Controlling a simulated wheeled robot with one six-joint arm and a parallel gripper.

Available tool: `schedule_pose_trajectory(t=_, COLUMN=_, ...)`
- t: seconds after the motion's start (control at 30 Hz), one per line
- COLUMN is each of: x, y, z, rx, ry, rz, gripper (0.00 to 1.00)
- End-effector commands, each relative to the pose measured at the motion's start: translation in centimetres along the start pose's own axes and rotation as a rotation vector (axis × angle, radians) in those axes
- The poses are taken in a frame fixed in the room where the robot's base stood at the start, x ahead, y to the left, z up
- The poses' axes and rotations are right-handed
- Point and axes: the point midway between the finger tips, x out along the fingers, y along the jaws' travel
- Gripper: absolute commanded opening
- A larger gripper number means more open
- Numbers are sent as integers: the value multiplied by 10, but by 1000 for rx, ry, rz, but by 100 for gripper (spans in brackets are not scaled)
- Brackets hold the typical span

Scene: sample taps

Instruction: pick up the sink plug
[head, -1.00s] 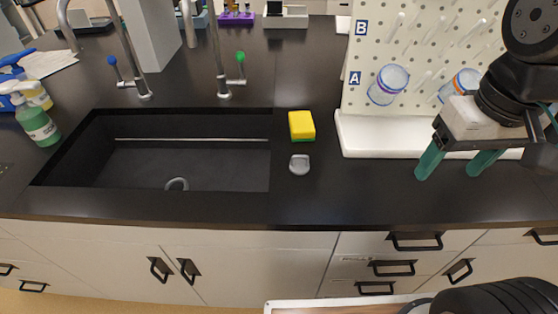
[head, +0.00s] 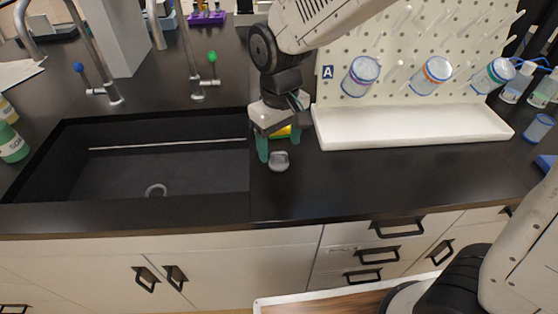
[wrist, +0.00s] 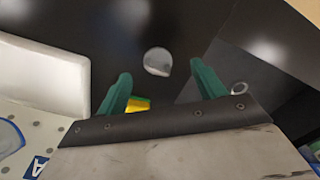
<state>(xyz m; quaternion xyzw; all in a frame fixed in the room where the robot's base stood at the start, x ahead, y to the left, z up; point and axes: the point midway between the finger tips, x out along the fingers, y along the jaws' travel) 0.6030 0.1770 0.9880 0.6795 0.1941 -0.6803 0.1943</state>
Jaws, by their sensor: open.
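The sink plug (head: 279,162) is a small grey piece on the dark counter, just right of the sink. It also shows in the wrist view as a round grey disc (wrist: 158,62), a little beyond the fingertips and between their lines. My gripper (head: 279,150) is open and empty, with green fingers pointing down above the counter near the plug. In the wrist view the two fingers (wrist: 160,75) stand apart with nothing between their tips. The gap in height between fingertips and plug is hard to tell.
A yellow sponge (head: 283,132) lies behind the plug, partly hidden by my gripper. A white pegboard tray (head: 410,128) stands at right. The counter in front of the plug is clear.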

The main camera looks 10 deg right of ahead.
Motion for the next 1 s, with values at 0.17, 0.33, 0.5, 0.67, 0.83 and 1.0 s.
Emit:
schedule_pose_trajectory(t=0.17, x=24, y=5, z=-1, rx=3, ry=-3, rz=0, gripper=69)
schedule_pose_trajectory(t=0.33, x=47, y=6, z=-2, rx=2, ry=-2, rz=0, gripper=69)
schedule_pose_trajectory(t=0.5, x=53, y=6, z=-2, rx=2, ry=2, rz=0, gripper=69)
schedule_pose_trajectory(t=0.67, x=53, y=6, z=-2, rx=2, ry=2, rz=0, gripper=66)
schedule_pose_trajectory(t=0.83, x=53, y=6, z=-2, rx=2, ry=1, rz=0, gripper=20)
schedule_pose_trajectory(t=1.0, x=53, y=6, z=-2, rx=2, ry=1, rz=0, gripper=20)
